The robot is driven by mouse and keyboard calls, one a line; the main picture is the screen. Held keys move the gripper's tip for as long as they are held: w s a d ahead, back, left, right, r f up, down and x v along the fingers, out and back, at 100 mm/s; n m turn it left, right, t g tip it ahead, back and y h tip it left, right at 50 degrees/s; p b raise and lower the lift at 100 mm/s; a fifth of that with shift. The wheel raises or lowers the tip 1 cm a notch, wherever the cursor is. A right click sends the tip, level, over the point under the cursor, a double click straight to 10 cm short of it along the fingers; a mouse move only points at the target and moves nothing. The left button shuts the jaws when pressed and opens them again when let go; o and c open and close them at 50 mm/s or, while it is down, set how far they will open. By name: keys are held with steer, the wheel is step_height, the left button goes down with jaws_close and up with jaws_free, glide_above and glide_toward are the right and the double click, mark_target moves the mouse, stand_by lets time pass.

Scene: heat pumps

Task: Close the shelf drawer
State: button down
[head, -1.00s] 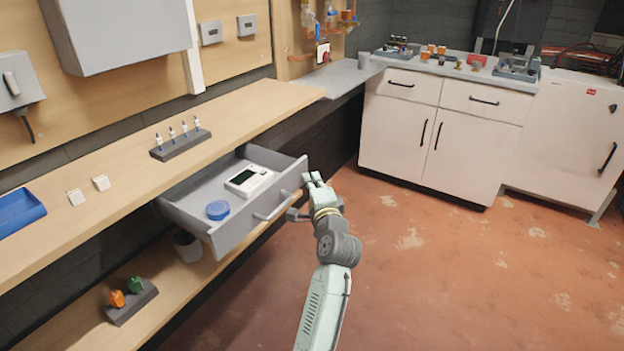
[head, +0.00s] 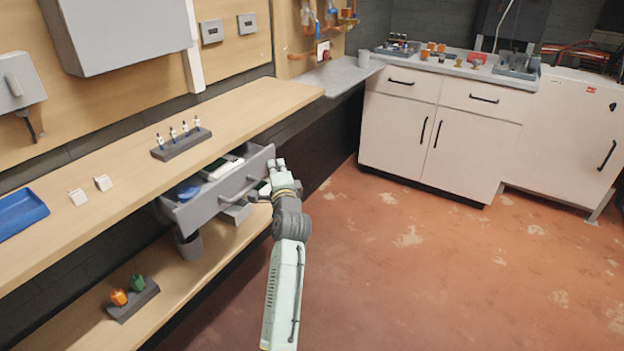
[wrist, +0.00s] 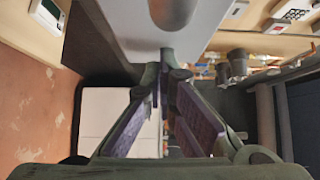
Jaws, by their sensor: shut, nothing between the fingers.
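The grey shelf drawer (head: 222,200) under the wooden worktop is partly open, with its front panel standing out past the worktop edge. A bar handle (head: 243,197) runs along its front. Inside, a blue round thing (head: 188,190) and a white device (head: 225,167) show, both partly covered by the worktop. My gripper (head: 275,165) is at the right part of the drawer front, seemingly against it. Contact cannot be told exactly. In the wrist view my gripper's fingers (wrist: 165,75) are together and empty, with the pale drawer front (wrist: 140,25) just beyond them.
The worktop (head: 120,190) holds a rack of small vials (head: 181,140), white blocks and a blue tray (head: 18,212). A lower shelf (head: 190,270) carries a grey pot (head: 189,245) and a holder with orange and green items (head: 132,298). The floor to the right is clear.

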mark_target(250, 154)
steer(key=w+a, duration=0.1)
steer(key=a, duration=0.1)
steer(key=w+a, duration=0.2)
steer(key=a, duration=0.1)
steer(key=w+a, duration=0.2)
steer(key=shift+w+a, duration=0.25)
steer(key=shift+a, duration=0.1)
